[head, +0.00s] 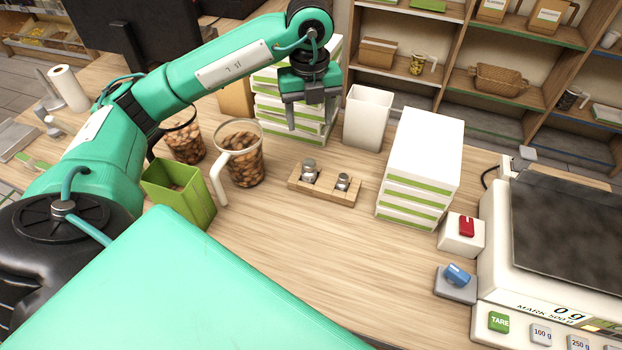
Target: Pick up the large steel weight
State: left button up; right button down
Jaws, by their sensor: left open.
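The large steel weight (309,171) stands upright in the left part of a small wooden holder (325,190) on the table. A smaller steel weight (343,182) stands in the same holder to its right. My left gripper (311,115) is open and points downward, above and behind the holder in the picture. It is empty and apart from the weight, in front of the stacked white and green boxes. My right gripper is not in view.
A white bin (367,118) and a stack of white boxes (420,165) stand behind and right of the holder. A jug of nuts (243,165) and a green box (180,190) stand left. A scale (510,300) reads 0 g. The table in front of the holder is clear.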

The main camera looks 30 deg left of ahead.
aim_at(309, 162)
pick_arm(q)
notch_tip(309, 162, down, 10)
jog(key=shift+r+p, duration=0.1)
jog(key=shift+p, duration=0.55)
notch_tip(309, 162, down, 5)
jog(key=p, duration=0.3)
jog(key=shift+a, duration=0.15)
jog(key=shift+f, duration=0.3)
grip_shut()
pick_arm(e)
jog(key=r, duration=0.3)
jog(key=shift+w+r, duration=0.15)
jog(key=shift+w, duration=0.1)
